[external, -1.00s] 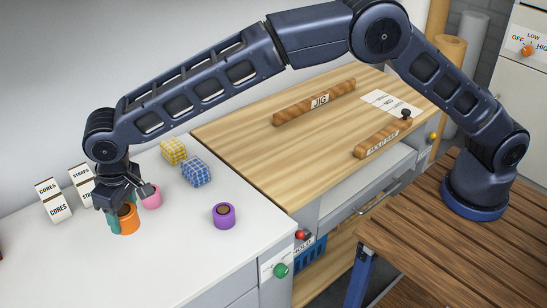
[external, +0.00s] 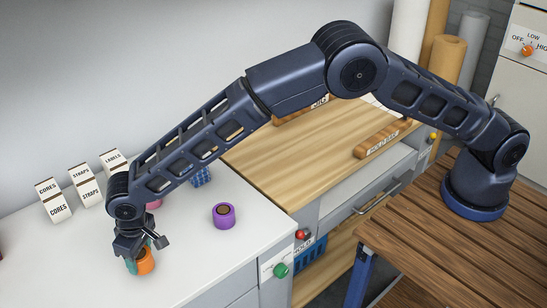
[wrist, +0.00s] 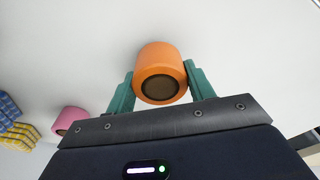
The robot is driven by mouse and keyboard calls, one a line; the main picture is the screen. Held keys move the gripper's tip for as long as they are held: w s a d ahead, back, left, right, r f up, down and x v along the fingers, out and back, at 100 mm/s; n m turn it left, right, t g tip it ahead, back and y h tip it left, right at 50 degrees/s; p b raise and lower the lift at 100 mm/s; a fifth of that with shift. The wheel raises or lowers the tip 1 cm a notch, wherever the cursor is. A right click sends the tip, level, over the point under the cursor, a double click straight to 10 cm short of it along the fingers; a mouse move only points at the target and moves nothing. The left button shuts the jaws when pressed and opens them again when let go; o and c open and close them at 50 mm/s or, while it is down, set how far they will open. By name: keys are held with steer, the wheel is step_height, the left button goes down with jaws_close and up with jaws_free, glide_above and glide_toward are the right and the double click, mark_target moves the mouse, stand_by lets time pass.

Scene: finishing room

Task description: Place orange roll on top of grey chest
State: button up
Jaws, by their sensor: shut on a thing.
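The orange roll (external: 146,261) is at the lower left in the external view, over the white counter. It also shows in the wrist view (wrist: 160,58), with its dark hollow core facing the camera. My gripper (external: 138,264) is shut on the roll, with a teal finger on each side of it. The roll looks tilted in the external view; the gap between it and the counter is hard to judge. I cannot pick out a separate grey chest for certain in either view.
A purple roll (external: 224,215) stands on the white counter (external: 195,262), right of my gripper. A pink roll (wrist: 70,119) and patterned blocks (wrist: 17,128) are partly hidden in the external view. Labelled white boxes (external: 56,200) stand behind. A wooden bench top (external: 290,155) lies to the right.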

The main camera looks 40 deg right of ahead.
mark_target(144, 255)
steer(key=shift+f, duration=0.65)
steer(key=o, duration=1)
steer(key=shift+f, duration=0.1)
steer(key=r, duration=0.8)
steer(key=s+r, duration=0.1)
steer(key=r, duration=0.3)
steer(key=shift+s+d+r, duration=0.1)
steer(key=shift+d, duration=0.3)
